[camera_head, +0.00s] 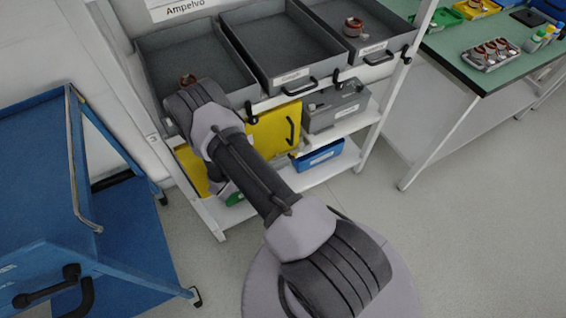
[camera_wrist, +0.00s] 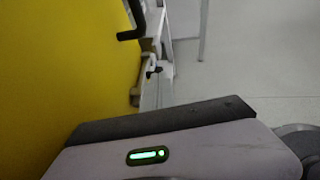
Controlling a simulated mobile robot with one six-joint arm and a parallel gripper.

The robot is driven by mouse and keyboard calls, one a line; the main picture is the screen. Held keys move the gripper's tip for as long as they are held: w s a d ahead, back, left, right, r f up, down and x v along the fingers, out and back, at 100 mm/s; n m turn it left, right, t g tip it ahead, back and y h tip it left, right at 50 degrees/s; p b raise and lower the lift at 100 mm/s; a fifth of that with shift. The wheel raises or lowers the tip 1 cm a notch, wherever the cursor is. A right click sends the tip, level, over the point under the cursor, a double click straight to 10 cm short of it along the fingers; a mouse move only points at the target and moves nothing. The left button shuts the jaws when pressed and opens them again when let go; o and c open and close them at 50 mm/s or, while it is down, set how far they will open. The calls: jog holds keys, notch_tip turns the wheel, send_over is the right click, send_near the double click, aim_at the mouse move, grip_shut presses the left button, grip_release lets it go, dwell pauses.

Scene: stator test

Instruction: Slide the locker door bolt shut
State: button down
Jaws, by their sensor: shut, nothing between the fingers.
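The yellow locker door (camera_head: 275,130) stands under the grey trays in the head view, partly behind my arm. It has a black handle (camera_head: 290,128). In the wrist view the yellow door (camera_wrist: 60,60) fills the left side, with the handle (camera_wrist: 131,34) at the top. What looks like the bolt, a small dark knob on pale metal (camera_wrist: 153,72), sits by the door's edge. I cannot tell how far it is slid. My gripper (camera_wrist: 165,145) shows as a grey body with a green light, low in the wrist view, below and apart from the knob. It is shut and empty; its fingertips are not clear.
Grey trays (camera_head: 270,15) sit above the door. A grey case (camera_head: 335,105) and a blue bin (camera_head: 318,155) stand on shelves to its right. A blue cart (camera_head: 30,170) is at the left and a green-topped table (camera_head: 440,45) at the right. Open floor (camera_head: 480,230) lies at right.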

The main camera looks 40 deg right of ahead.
jog(key=shift+s+d, duration=0.2)
jog(key=shift+d, duration=0.6)
jog(key=shift+s+d, duration=0.2)
jog(key=shift+d, duration=0.55)
jog(key=shift+a+r, duration=0.1)
jog(key=p+v, duration=0.5)
jog(key=v, duration=0.9)
jog(key=shift+w, duration=0.1)
